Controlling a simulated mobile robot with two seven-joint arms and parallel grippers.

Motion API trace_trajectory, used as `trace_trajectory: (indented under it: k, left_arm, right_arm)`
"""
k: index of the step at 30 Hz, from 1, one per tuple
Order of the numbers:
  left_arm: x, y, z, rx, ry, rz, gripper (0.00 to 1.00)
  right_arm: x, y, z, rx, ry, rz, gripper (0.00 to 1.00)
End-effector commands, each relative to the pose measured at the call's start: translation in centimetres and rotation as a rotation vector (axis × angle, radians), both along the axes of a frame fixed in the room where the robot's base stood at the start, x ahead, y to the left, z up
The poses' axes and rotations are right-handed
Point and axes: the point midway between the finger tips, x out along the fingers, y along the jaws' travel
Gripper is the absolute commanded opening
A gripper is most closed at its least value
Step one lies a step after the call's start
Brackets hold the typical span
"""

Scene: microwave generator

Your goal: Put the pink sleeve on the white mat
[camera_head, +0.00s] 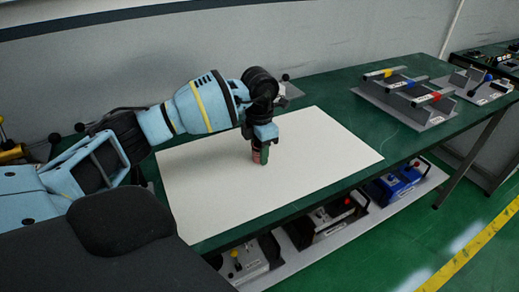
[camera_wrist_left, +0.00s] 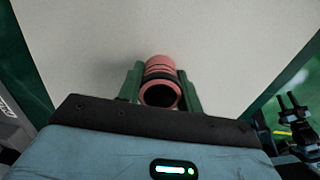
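The white mat (camera_head: 320,150) lies flat on the green table. The pink sleeve (camera_wrist_left: 161,68) is a short ribbed tube with a dark hollow end, seen between the green fingers of my left gripper (camera_wrist_left: 160,92) in the left wrist view. The fingers are shut on the sleeve's sides. Whether the sleeve touches the mat is hard to tell.
A grey rack (camera_head: 407,100) with blue, red and yellow marked bars stands on the table to the right of the mat. A small grey device (camera_head: 287,90) sits behind the mat, partly hidden by my arm. Boxes with a blue unit (camera_head: 398,180) stand on a shelf below. The mat is otherwise clear.

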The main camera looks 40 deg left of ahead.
Motion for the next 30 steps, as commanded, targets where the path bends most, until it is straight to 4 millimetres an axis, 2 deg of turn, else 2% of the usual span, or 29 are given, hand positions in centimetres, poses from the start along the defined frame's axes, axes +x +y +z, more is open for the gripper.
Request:
trace_trajectory:
  k: [1, 5, 13, 17, 20, 30]
  left_arm:
    - [0.0, 0.0, 0.0, 0.000, 0.000, 0.000, 0.40]
    - [0.0, 0.0, 0.0, 0.000, 0.000, 0.000, 0.57]
    - [0.0, 0.0, 0.0, 0.000, 0.000, 0.000, 0.57]
    - [0.0, 0.0, 0.8, 0.000, -0.003, 0.000, 0.57]
    - [0.1, 0.0, 2.2, -0.001, -0.004, -0.001, 0.57]
    - [0.1, 0.0, 8.9, -0.001, -0.004, 0.000, 0.57]
  right_arm:
    - [0.0, 0.0, 0.0, 0.000, 0.000, 0.000, 0.40]
    - [0.1, 0.0, 0.0, 0.000, -0.001, 0.001, 0.40]
    - [0.2, 0.0, 0.0, 0.000, -0.004, 0.001, 0.40]
    - [0.3, 0.0, 0.1, 0.000, -0.006, 0.000, 0.40]
    - [0.3, 0.0, 0.2, 0.000, -0.006, 0.000, 0.40]
    - [0.4, 0.0, 0.3, 0.000, -0.009, 0.000, 0.40]
